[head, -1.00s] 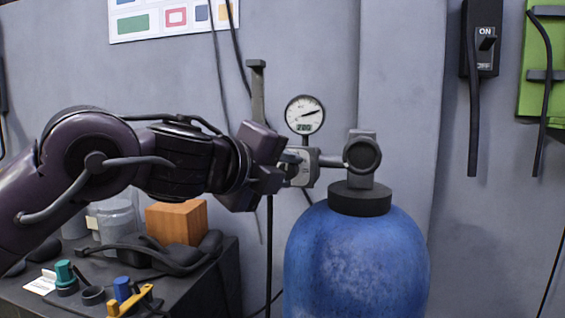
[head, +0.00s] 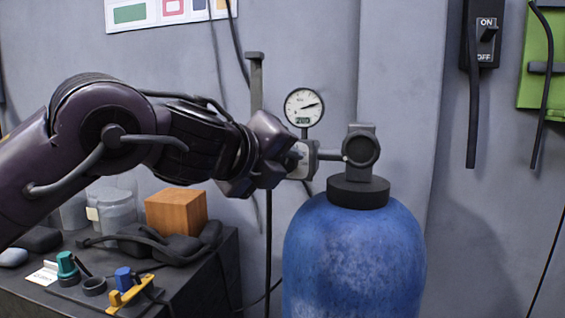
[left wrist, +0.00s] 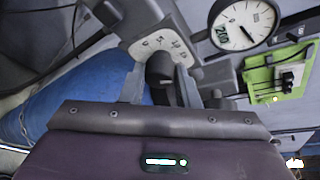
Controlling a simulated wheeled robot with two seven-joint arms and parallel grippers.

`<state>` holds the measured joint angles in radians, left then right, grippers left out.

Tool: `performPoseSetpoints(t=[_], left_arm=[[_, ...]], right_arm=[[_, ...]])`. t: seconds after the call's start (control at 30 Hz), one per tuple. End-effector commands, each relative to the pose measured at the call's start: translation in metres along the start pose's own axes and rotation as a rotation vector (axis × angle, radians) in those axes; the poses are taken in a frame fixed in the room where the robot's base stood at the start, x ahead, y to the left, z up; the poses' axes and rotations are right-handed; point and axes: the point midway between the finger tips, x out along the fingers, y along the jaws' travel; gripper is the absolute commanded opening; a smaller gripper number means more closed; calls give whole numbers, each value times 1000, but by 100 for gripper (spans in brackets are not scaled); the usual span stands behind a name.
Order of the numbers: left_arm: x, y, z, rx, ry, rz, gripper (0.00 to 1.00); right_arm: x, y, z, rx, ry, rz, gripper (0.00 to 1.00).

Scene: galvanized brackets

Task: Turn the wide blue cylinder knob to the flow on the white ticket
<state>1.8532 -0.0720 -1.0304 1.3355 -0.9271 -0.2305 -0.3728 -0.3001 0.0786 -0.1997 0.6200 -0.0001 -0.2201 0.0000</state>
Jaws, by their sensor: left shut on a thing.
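The wide blue cylinder (head: 355,260) stands upright with a dark collar and valve on top. Its regulator (head: 306,160) sits left of the valve, under a round gauge (head: 304,107) with a digital readout that seems to show 200; the gauge also shows in the left wrist view (left wrist: 243,24). My left gripper (head: 289,160) is at the regulator, shut on its dark knob (left wrist: 160,68), which shows between the fingers in the left wrist view. A marked light plate (left wrist: 158,42) lies behind the knob; its marks are too small to read. The white ticket (head: 44,273) lies on the bench, its writing unreadable.
The dark bench (head: 195,285) at lower left holds an orange-brown block (head: 176,212), a jar (head: 112,212), a teal knob-like part (head: 66,263) and a yellow tool (head: 128,292). A wall switch (head: 486,32) hangs at right. Hoses hang behind the gripper.

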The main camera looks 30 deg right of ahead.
Motion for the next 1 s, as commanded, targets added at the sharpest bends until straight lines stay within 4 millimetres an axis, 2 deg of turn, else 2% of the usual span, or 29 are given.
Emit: performPoseSetpoints(t=[0.03,0.2,0.53,0.67,0.8,1.0], left_arm=[[1,2,-2,1,4,5,30],[1,2,-2,0,3,3,50],[-4,2,-1,0,1,1,50],[-20,4,-2,2,-1,0,50],[-46,4,-2,2,-1,0,50],[-71,3,-2,1,2,2,50]], right_arm=[[0,0,0,0,0,1,72],[0,2,0,-1,0,2,72],[4,2,1,-1,-1,2,72],[15,2,2,-2,-1,2,72],[27,2,3,-2,-1,3,72],[36,1,4,-1,-1,2,72]])
